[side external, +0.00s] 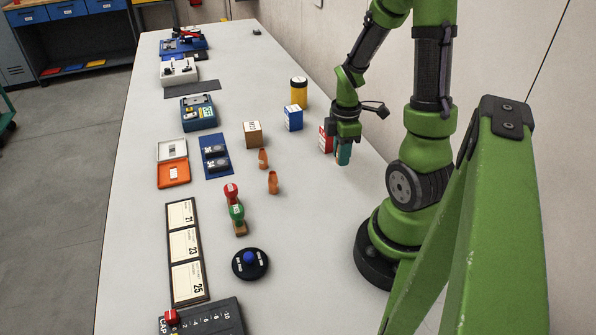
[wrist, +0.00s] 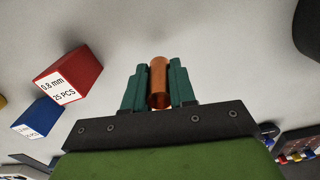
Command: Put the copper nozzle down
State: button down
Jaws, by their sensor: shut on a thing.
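My gripper (side external: 343,158) is low over the right side of the white table, beside the red box. In the wrist view its teal fingers (wrist: 160,84) are shut on the copper nozzle (wrist: 158,80), a short copper-coloured tube between them. In the side view the fingers hide the nozzle. I cannot tell whether the nozzle touches the table.
The red box (side external: 325,140) is close to my gripper on its far side. The table (side external: 310,225) in front is clear.

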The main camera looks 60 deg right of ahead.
jog(key=r, duration=0.5)
jog(key=shift+w+a+r, duration=0.15)
jog(key=shift+w+a, duration=0.2)
jog(key=w+a+n, duration=0.4)
jog(key=a, duration=0.3)
jog(key=n, duration=0.6)
send_over(286, 220)
notch_tip(286, 220, down, 5)
jog(key=shift+a+f, duration=0.1)
jog(key=shift+f, duration=2.15)
jog(key=shift+f, duration=0.15)
jog(key=c, duration=0.9)
grip_release()
